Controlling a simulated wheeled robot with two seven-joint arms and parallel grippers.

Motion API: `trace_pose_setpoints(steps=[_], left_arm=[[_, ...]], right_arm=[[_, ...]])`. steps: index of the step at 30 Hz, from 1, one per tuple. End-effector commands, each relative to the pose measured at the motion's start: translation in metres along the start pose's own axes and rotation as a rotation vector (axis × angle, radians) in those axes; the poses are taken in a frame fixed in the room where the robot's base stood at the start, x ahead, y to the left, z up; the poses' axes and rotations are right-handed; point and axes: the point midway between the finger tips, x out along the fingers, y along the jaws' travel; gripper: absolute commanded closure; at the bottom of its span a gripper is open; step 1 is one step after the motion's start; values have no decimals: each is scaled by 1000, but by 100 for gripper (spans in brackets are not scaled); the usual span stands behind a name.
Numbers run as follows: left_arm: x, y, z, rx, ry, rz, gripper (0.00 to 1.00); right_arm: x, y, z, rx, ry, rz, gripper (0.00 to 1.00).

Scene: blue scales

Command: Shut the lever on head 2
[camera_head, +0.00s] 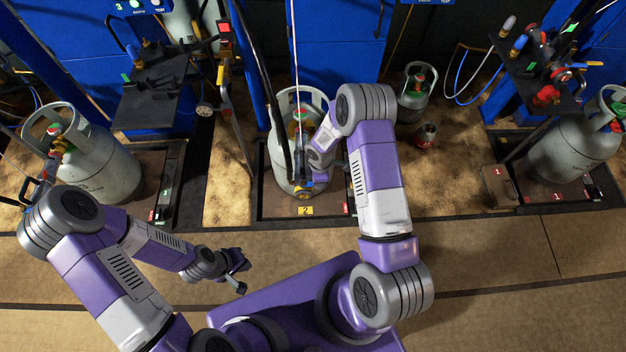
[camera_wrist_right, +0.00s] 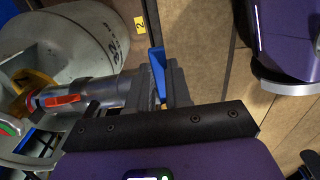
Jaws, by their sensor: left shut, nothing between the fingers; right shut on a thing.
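A grey gas cylinder (camera_head: 281,165) stands on scale 2, marked by a yellow number 2 label (camera_head: 306,210). My right arm reaches over it and hides part of it. In the right wrist view the grey filling head (camera_wrist_right: 95,93) lies beside the cylinder (camera_wrist_right: 75,35) and has a red-orange part (camera_wrist_right: 62,100). My right gripper (camera_wrist_right: 168,88) is shut on the blue lever (camera_wrist_right: 157,62) at the end of the head. The lever also shows in the head view (camera_head: 319,178). My left gripper (camera_head: 240,275) is shut and empty over the floor, well away from the cylinder.
Another cylinder (camera_head: 95,165) stands on the left scale, and one (camera_head: 570,148) on the right scale, by a red number 1 label. A small grey-green cylinder (camera_head: 412,95) stands behind my right arm. Hoses hang near head 2. The floor in front is clear.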

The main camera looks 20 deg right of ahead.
Motion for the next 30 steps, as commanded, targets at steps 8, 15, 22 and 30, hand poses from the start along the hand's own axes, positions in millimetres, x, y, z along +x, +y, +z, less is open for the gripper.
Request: trace_pose_setpoints(steps=[8,15,22,30], left_arm=[[0,0,0,0,0,0,100],[0,0,0,0,0,0,100],[0,0,0,0,0,0,100],[-8,3,0,0,0,0,100]], right_arm=[[0,1,0,-8,-1,2,100],[0,1,0,-7,-1,2,62],[0,1,0,-5,-1,1,55],[-21,1,0,-5,-1,2,55]])
